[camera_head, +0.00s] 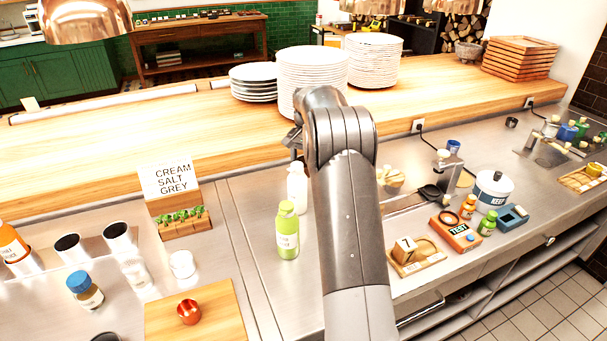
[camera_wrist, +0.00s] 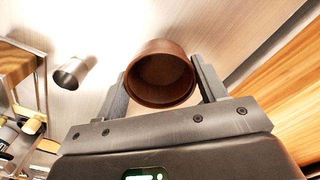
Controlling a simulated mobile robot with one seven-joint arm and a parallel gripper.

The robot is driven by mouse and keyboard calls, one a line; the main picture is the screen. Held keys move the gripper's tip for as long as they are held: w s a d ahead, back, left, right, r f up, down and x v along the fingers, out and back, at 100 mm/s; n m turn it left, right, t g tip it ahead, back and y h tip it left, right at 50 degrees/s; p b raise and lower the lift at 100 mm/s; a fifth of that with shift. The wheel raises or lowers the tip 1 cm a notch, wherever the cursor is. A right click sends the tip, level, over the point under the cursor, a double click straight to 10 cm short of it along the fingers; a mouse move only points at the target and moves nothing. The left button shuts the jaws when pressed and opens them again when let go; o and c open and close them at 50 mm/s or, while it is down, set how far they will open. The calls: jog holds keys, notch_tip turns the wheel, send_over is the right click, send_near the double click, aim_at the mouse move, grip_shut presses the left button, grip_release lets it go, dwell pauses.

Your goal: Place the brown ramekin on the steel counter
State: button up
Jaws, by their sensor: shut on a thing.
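The brown ramekin (camera_wrist: 160,76) is between the two fingers of my gripper (camera_wrist: 160,82) in the wrist view, its round open mouth facing the camera. My gripper is shut on it, one finger on each side. In the head view my arm hides the gripper and the ramekin. The steel counter (camera_head: 255,215) runs across the head view in front of the raised wooden shelf. Whether the ramekin touches any surface cannot be told.
A green bottle (camera_head: 287,232) and a white bottle (camera_head: 297,187) stand left of my arm. Plate stacks (camera_head: 312,75) stand on the wooden shelf (camera_head: 150,130).

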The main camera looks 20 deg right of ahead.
jog(key=shift+w+a+f, duration=0.45)
jog(key=shift+w+a, duration=0.1)
jog(key=shift+f, duration=2)
jog(key=shift+f, duration=0.1)
jog(key=o, duration=1)
